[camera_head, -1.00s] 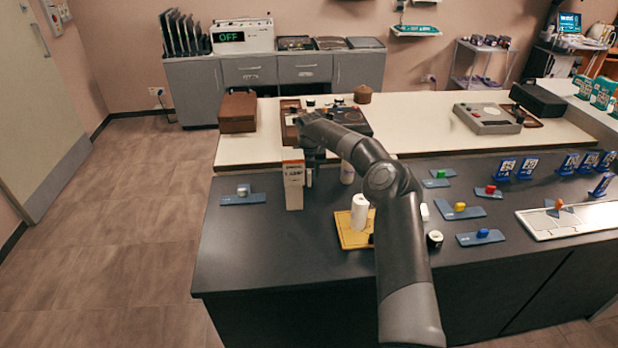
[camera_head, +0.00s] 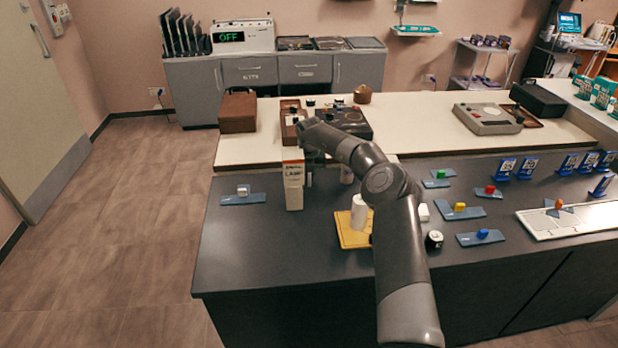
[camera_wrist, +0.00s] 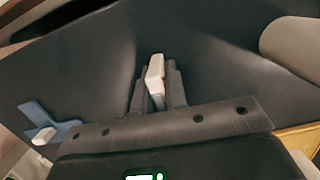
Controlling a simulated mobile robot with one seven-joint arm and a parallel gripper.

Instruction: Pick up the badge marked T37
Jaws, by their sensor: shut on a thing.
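Several blue upright badges stand at the right of the dark counter, among them one badge (camera_head: 502,170) and another badge (camera_head: 568,164). Their markings are too small to read, so I cannot tell which is T37. In the head view my gripper is mostly hidden behind the box and my arm. The badges are well to the right of my gripper.
A blue plate with a pale block (camera_head: 243,196) lies left of the box. A yellow tray (camera_head: 349,241) with a white cylinder (camera_head: 359,211) is to its right. More plates with coloured blocks and a white board (camera_head: 575,222) lie farther right. The counter's front left is clear.

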